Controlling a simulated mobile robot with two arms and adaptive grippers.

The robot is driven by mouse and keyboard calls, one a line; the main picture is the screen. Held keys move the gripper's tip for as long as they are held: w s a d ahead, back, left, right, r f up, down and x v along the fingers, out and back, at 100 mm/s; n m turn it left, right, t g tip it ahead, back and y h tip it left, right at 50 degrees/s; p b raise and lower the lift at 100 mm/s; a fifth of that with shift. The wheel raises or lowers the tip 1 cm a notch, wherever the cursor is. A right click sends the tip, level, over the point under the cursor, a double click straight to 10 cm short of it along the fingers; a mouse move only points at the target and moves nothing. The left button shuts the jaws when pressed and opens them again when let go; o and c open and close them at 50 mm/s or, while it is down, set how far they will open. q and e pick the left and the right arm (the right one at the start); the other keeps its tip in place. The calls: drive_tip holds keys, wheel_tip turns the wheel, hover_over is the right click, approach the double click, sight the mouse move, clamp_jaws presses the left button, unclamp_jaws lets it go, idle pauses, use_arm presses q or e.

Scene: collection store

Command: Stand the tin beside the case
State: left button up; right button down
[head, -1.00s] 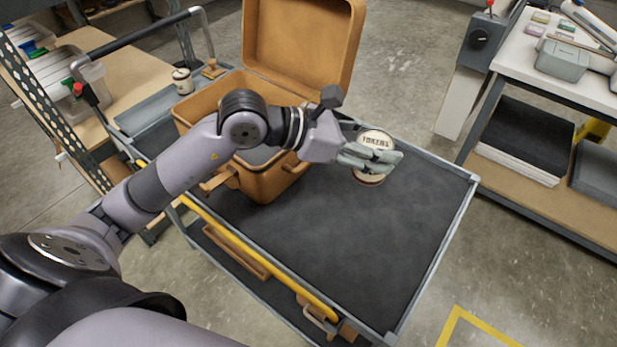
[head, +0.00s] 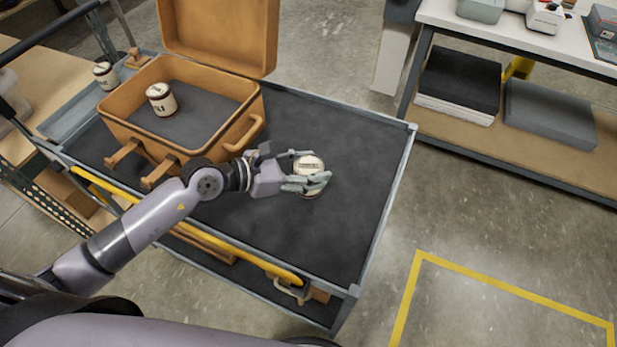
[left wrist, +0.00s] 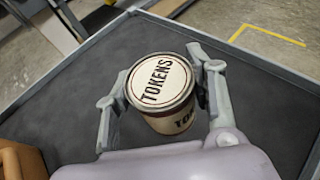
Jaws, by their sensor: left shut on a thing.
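A cream tin with a dark red band and the word TOKENS on its lid (head: 309,164) is between the fingers of my left gripper (head: 306,182). The left wrist view shows the tin (left wrist: 161,82) upright, with one finger on each side. It is over the cart's dark mat, right of the case; I cannot tell if its base touches. The tan case (head: 190,148) stands open on the cart, its lid raised at the back. A gap of bare mat separates tin and case. The case's edge shows in the left wrist view (left wrist: 22,160). My right gripper is out of view.
A similar tin (head: 162,100) stands inside the case, another (head: 105,75) in the grey tray behind left. The cart's mat (head: 335,235) is clear right of and in front of the held tin, up to the raised metal rim (head: 384,195). A shelved bench (head: 540,140) stands right.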

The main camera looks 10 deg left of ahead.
use_arm(q)
wheel_tip(320, 180, down, 4)
drive_tip(key=shift+f, duration=0.1)
drive_tip(key=shift+f+b, duration=0.1)
drive_tip(key=shift+b, duration=0.25)
drive_tip(key=o, duration=1.5)
drive_tip(key=shift+c, duration=0.2)
